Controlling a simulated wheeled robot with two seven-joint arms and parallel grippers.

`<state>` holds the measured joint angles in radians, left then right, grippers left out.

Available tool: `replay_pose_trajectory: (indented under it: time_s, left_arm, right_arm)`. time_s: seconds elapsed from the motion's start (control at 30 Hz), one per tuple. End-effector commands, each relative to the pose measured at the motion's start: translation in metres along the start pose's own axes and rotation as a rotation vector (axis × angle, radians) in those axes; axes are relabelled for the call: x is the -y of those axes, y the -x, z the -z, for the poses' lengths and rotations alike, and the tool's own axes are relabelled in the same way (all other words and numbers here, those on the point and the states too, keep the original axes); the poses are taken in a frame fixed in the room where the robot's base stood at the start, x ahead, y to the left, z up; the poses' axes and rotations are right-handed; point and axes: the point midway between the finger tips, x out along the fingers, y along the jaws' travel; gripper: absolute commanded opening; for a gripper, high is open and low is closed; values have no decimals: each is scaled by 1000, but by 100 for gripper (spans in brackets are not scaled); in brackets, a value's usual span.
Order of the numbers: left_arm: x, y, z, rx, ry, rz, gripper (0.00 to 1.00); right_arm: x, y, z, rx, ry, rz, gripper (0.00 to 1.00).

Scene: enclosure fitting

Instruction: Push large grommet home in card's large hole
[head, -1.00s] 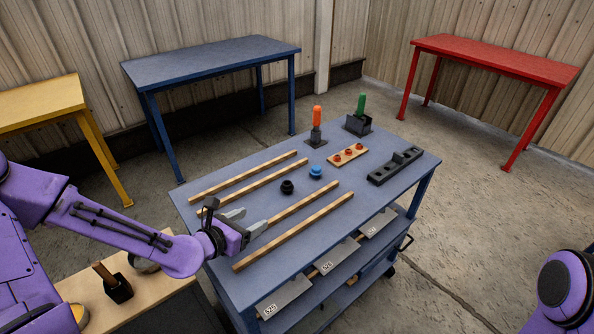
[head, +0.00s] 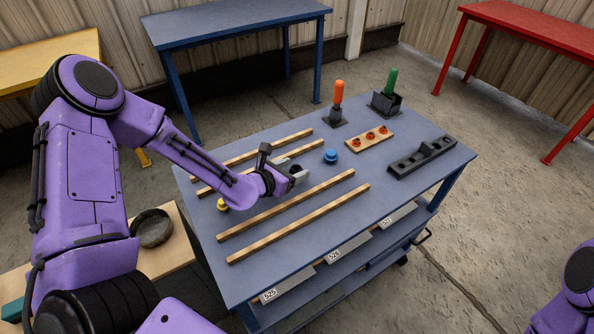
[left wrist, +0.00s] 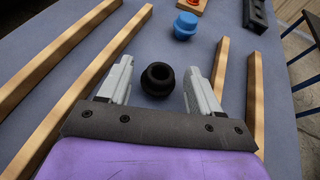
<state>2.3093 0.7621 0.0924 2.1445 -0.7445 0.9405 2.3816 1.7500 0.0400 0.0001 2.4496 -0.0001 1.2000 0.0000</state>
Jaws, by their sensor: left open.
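A black grommet (left wrist: 158,80) stands on the blue table top between the two fingers of my left gripper (left wrist: 158,68) in the left wrist view. The fingers are spread, with a gap on each side of it. In the head view my left gripper (head: 297,179) is low over the table and mostly hides this grommet. A blue grommet (head: 330,156) stands just beyond; it also shows in the left wrist view (left wrist: 186,26). A yellow grommet (head: 223,204) is beside my left forearm. I cannot make out a card with a large hole. My right gripper is out of view.
Wooden strips (head: 298,218) lie in two pairs on the table top (head: 400,205). Behind are an orange-handled tool (head: 338,92), a green-handled tool (head: 390,82), a wooden block with red pieces (head: 370,139) and a black slotted rack (head: 422,158). Numbered plates (head: 348,245) sit below.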

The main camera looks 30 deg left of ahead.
Motion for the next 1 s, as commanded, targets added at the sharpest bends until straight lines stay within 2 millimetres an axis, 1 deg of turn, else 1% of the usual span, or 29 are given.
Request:
replay_pose_trajectory:
  time_s: [0.03, 0.13, 0.2, 0.37, 0.47, 0.5, 0.53, 0.83, 0.97, 1.0]
  left_arm:
    - [0, -8, 0, -3, -5, 1, 64]
    - [0, -20, 0, -1, -2, 0, 64]
    - [0, -23, 0, -1, 0, 0, 64]
    - [0, -23, 0, 1, 1, -1, 64]
    - [0, -23, 0, 1, 1, -1, 34]
    - [0, -23, 0, 0, 1, -1, 21]
    - [0, -23, 0, 0, 1, -1, 14]
    - [0, -22, -2, 1, 1, -1, 14]
    - [-1, -19, -11, 4, 1, -1, 14]
    - [-1, -17, -16, 5, 1, -2, 14]
  right_arm:
    - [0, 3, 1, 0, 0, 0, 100]
    - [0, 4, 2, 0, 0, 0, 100]
    - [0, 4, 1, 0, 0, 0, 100]
    - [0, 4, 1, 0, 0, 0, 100]
    - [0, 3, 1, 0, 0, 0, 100]
    - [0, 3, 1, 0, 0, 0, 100]
    - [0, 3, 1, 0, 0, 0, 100]
    - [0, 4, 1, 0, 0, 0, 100]
    - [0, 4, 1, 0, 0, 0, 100]
    - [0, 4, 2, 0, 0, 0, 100]
